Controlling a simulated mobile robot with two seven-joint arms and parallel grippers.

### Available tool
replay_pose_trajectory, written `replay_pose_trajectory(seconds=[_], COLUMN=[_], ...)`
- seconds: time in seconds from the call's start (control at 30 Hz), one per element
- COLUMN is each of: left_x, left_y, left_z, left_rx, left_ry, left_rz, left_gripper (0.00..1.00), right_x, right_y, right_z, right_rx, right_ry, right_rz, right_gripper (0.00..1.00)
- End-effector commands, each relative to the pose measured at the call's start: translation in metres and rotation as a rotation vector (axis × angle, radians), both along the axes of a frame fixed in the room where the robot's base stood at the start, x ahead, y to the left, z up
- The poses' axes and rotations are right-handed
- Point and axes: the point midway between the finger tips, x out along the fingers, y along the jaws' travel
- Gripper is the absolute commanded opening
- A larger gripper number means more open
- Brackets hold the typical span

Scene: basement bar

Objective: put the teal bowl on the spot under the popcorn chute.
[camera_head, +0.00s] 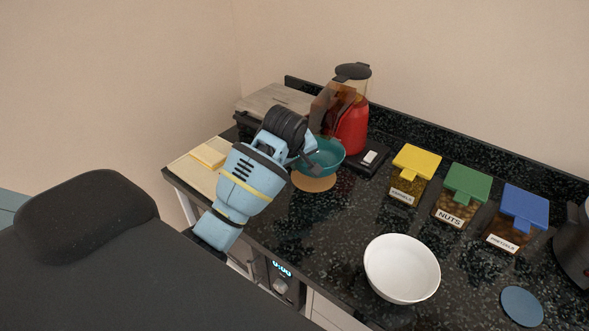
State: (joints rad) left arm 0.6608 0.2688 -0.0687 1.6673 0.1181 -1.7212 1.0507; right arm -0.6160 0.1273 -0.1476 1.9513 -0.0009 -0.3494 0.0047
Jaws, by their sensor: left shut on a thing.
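The teal bowl (327,158) is upright in front of the red popcorn machine (349,128). My left gripper (309,160) is shut on the bowl's left rim. The orange-tan round spot (315,184) lies on the counter at the machine's front. The bowl covers the back part of the spot, while the front part shows. I cannot tell whether the bowl touches the spot or hangs just above it. The machine's brownish chute (330,103) is above and behind the bowl. My right gripper is not in view.
A black counter (345,215) carries a white bowl (402,268), a yellow-lidded bin (416,162), a green-lidded nuts bin (466,184) and a blue-lidded pretzels bin (525,206). A blue disc (522,306) lies front right. A cutting board with a yellow block (208,156) lies left.

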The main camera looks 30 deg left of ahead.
Motion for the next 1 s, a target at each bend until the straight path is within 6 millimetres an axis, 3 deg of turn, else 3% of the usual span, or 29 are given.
replay_pose_trajectory(seconds=[0.37, 0.6, 1.0], left_x=[0.012, 0.011, 0.011], left_y=[0.014, 0.012, 0.012], left_z=[0.000, -0.031, -0.037], left_rx=[0.001, 0.001, 0.000], left_ry=[-0.003, -0.003, -0.004], left_rz=[0.001, -0.001, -0.001], left_gripper=[0.00, 0.00, 0.00], right_x=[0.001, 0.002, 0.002], right_y=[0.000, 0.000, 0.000], right_z=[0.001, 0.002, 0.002], right_rx=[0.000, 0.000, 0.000], right_ry=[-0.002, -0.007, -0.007], right_rz=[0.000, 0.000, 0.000], right_gripper=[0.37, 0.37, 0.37])
